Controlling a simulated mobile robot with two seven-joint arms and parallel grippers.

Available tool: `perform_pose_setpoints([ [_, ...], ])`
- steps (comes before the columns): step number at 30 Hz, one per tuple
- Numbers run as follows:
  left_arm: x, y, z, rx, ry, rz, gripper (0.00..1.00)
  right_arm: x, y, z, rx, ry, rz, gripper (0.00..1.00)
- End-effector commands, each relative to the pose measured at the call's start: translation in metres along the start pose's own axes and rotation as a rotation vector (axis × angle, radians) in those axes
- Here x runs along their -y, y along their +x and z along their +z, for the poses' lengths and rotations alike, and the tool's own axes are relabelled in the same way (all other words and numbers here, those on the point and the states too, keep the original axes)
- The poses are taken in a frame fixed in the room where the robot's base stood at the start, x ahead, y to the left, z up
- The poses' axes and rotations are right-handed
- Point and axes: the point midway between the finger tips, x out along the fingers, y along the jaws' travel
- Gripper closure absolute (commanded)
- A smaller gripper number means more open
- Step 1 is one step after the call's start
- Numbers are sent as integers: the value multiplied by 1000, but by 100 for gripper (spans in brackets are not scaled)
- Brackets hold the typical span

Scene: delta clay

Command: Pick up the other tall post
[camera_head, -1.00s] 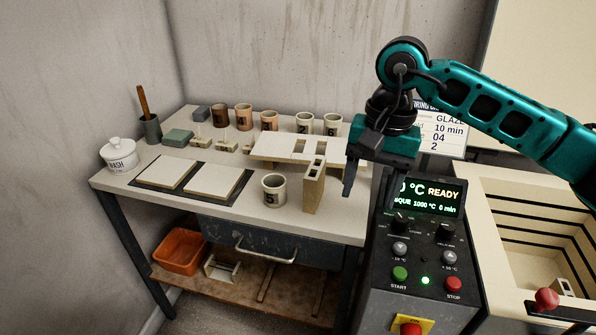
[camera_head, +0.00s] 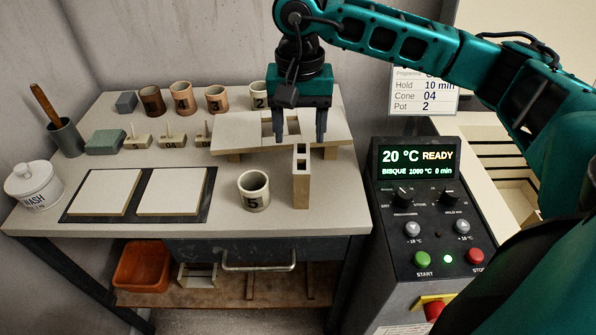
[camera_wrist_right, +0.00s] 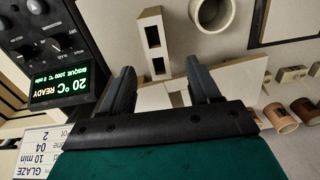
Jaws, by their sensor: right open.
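My right gripper (camera_head: 300,136) is open and empty, pointing down above the slotted shelf and just behind the post. In the right wrist view its two dark fingers (camera_wrist_right: 160,88) are apart with nothing between them. My left gripper is not in view.
The cup marked 5 (camera_head: 254,190) stands close left of the post. The slotted shelf (camera_head: 235,132) lies raised behind it. Several numbered cups stand at the back. Two pale tiles (camera_head: 172,191) lie at the left front. The kiln control box (camera_head: 425,220) rises at the right.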

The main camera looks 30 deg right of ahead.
Motion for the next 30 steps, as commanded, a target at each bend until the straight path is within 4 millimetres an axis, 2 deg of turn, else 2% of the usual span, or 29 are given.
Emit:
perform_pose_setpoints([
  [1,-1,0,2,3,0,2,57,-1,11,1,2,0,3,38],
  [3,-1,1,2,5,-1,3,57,0,21,0,2,1,1,38],
  [11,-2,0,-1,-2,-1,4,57,-2,42,2,1,1,2,38],
  [19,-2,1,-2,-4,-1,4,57,-5,80,6,1,2,1,38],
  [28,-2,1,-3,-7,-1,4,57,-5,86,6,-1,1,-1,38],
  [30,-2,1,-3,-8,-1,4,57,-5,86,6,-1,1,-1,43],
])
